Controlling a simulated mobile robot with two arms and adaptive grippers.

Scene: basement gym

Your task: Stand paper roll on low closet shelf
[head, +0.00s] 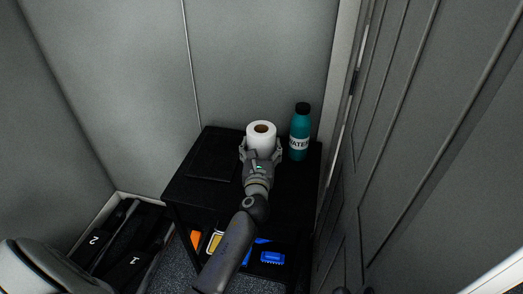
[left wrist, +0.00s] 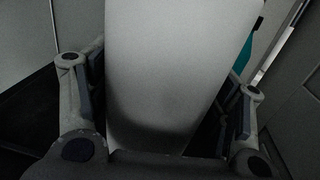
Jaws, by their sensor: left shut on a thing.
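The white paper roll (head: 261,132) is upright, its brown core facing up, at the black shelf unit (head: 185,190). My left gripper (head: 261,150) is shut on the roll, with a finger on either side. In the left wrist view the roll (left wrist: 170,70) fills the middle between the fingers of my left gripper (left wrist: 160,90). Whether its base touches the black top or hangs just above it, I cannot tell.
A teal water bottle (head: 300,135) stands close to the right of the roll. A flat dark item (head: 212,158) lies on the left of the top. A lower level holds a blue item (head: 272,257) and others. Numbered black items (head: 125,255) lie in a floor tray. A grey door (head: 425,130) is at right.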

